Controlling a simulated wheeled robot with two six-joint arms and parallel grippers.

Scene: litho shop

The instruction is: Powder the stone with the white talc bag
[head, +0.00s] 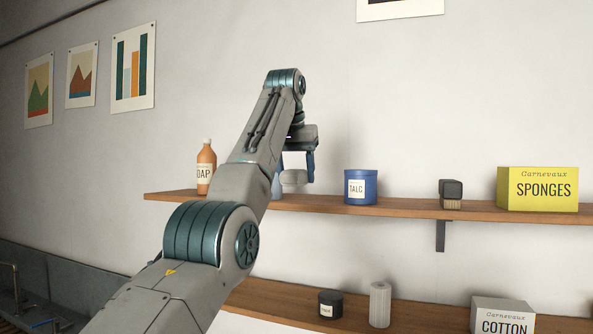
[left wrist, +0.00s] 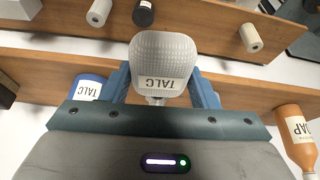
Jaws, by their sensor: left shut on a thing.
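The white talc bag (left wrist: 165,55) is a pale, woven-textured pouch with an upside-down TALC label in the left wrist view. My left gripper (left wrist: 161,82) is shut on it, with a blue finger on each side. In the head view my left gripper (head: 295,168) is at the upper shelf, and part of the bag (head: 293,179) shows between its fingers, low over the board. My arm hides some of the gripper, and I cannot tell whether the bag touches the shelf. The stone and my right gripper are not in view.
The upper shelf (head: 410,207) holds an orange soap bottle (head: 206,168) left of the gripper. The lower shelf holds a dark jar (head: 330,304) and a pale roll (head: 380,304).

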